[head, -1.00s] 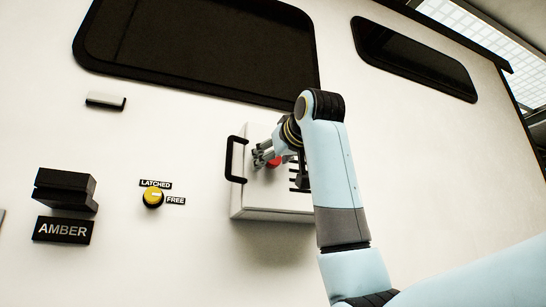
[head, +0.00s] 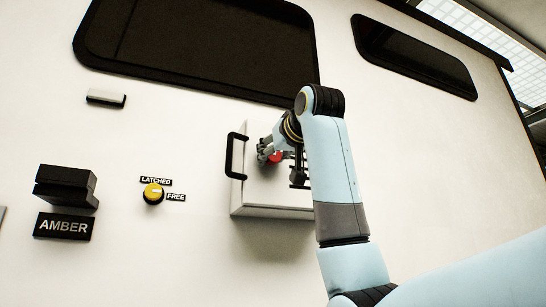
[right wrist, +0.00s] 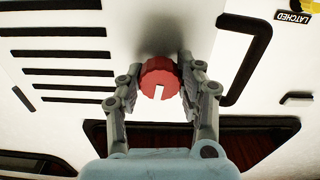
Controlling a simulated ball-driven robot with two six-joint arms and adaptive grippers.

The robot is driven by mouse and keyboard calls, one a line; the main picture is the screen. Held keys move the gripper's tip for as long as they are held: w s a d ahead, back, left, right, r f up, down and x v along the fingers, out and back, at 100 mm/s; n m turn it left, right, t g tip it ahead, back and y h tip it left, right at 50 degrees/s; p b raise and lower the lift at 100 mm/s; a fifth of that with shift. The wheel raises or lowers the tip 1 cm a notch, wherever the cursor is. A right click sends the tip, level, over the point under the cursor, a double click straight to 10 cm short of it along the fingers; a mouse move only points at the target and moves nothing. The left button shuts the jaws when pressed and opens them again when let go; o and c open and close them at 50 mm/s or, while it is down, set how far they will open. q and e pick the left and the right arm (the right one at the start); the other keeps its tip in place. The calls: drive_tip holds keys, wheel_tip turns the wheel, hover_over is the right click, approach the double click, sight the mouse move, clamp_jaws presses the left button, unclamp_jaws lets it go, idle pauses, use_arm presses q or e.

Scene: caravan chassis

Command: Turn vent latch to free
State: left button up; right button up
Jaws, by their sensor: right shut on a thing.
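A yellow knob (head: 153,194) sits on the white wall, with a LATCHED label (head: 156,181) above it and a FREE label (head: 175,197) to its right. Its pale mark is too small to read surely. It also shows, cut off, at the top right of the right wrist view (right wrist: 309,4). My right gripper (head: 267,154) is away from it, at the louvred white box. There its fingers are shut on a red knob (right wrist: 160,79), one on each side; the knob's white mark points down in the right wrist view. My left gripper is not in view.
The white box (head: 262,196) stands out from the wall, with a black handle (head: 235,157) on its left side and dark slots. A black block (head: 66,187) sits above the AMBER plate (head: 64,227). Dark windows (head: 205,45) lie above. The wall around the yellow knob is clear.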

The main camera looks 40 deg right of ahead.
drive_tip(key=m+b, duration=0.1)
drive_tip(key=m, duration=0.3)
drive_tip(key=shift+f+b, duration=0.1)
drive_tip(key=shift+b, duration=0.25)
drive_tip(key=m+b, duration=0.1)
drive_tip(key=m, duration=0.3)
drive_tip(key=shift+b, duration=0.35)
drive_tip(key=m+b, duration=0.2)
drive_tip(key=m, duration=0.2)
drive_tip(key=shift+m, duration=0.3)
drive_tip(key=shift+d+m+b, duration=0.1)
drive_tip(key=shift+m+b, duration=0.9)
drive_tip(key=shift+m, duration=0.9)
drive_tip(key=o, duration=1.2)
drive_tip(key=shift+s, duration=0.15)
